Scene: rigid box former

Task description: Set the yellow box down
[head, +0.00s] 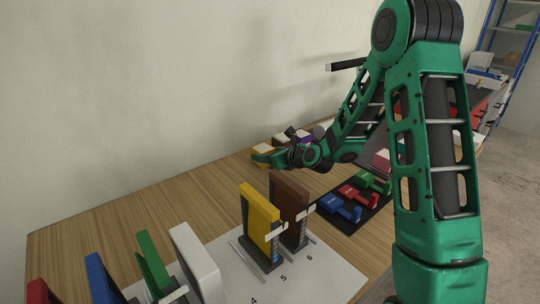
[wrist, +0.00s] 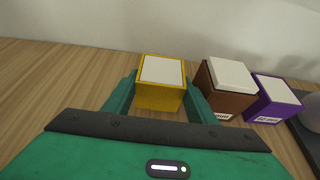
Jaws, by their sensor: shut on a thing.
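The yellow box (wrist: 160,96) has a white top and stands upright between the two green fingers of my gripper (wrist: 159,92) in the wrist view. The fingers are shut on its left and right sides. In the head view the yellow box (head: 263,148) shows partly behind my gripper (head: 268,157), at the back of the wooden table near the wall. Its underside is hidden, so I cannot tell whether it touches the table.
A brown box (wrist: 228,99) and a purple box (wrist: 271,102), both white-topped, stand just right of the yellow box. The table (head: 130,206) is bare to the left. Upright coloured formers (head: 262,215) stand on a white board in front; blue, red and green pieces (head: 341,208) lie on a dark mat.

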